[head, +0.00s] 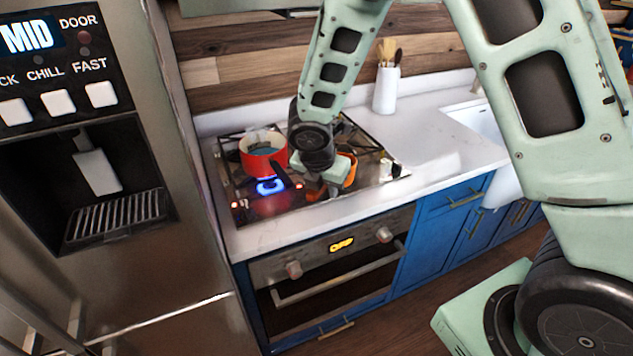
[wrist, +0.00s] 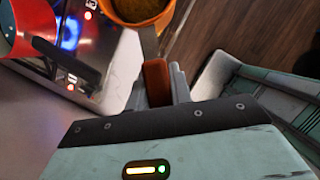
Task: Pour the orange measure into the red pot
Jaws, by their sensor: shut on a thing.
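The red pot (head: 275,158) sits on the left part of the stove in the head view, with bluish contents and a dark handle towards the front. Its side shows at the upper left of the wrist view (wrist: 18,35). The orange measure (head: 350,172) is to the right of the pot, partly hidden by my arm. In the wrist view the orange measure (wrist: 161,20) is cut off at the top edge, with brownish contents inside. My gripper (wrist: 157,85) is shut on the measure's brown handle, beyond which a grey neck leads to the cup.
A blue flame (head: 270,186) burns at the stove's front left, near the pot's handle. A steel fridge (head: 150,270) stands close on the left. The white counter (head: 440,150) right of the stove is clear up to the sink.

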